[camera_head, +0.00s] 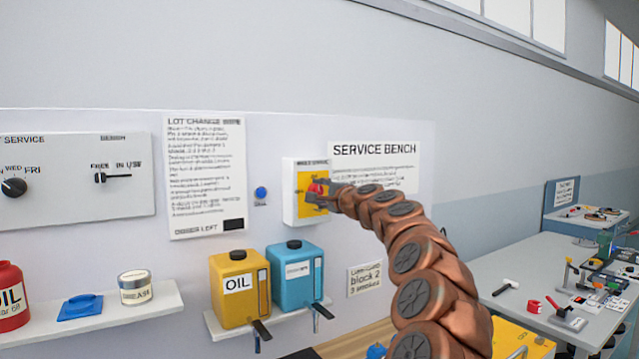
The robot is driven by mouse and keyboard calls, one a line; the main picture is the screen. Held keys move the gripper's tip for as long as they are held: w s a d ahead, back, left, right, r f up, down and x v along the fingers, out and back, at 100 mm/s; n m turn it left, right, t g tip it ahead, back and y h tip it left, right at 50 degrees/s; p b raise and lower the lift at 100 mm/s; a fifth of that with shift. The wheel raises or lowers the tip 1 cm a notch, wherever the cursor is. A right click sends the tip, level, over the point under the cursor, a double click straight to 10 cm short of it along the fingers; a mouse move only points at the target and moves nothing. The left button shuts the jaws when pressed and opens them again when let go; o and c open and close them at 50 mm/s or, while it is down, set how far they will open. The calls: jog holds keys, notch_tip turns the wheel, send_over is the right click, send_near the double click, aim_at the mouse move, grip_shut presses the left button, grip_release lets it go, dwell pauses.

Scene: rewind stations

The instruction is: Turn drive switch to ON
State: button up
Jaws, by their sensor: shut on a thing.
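The drive switch is a red rotary knob (315,188) on a yellow plate (303,208) in a white box (289,193) on the wall panel. My gripper (318,194) is at the knob, with its dark fingers shut on it. The fingers and the arm cover part of the knob and some of the plate's right side. The markings around the knob are too small and too covered to read, so I cannot tell its exact position.
A yellow oil container (238,290) and a blue container (297,272) stand on a shelf below the switch box. A blue button (261,192) is left of the box. A "SERVICE BENCH" sign (375,160) is close on the right. A workbench (540,262) with tools stands at right.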

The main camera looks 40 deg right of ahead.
jog(key=shift+m+p, duration=0.6)
jog(key=shift+m, duration=0.1)
jog(key=shift+f, duration=0.1)
jog(key=o, duration=1.1)
jog(key=shift+s+a, duration=0.2)
jog(key=shift+s, duration=3.9)
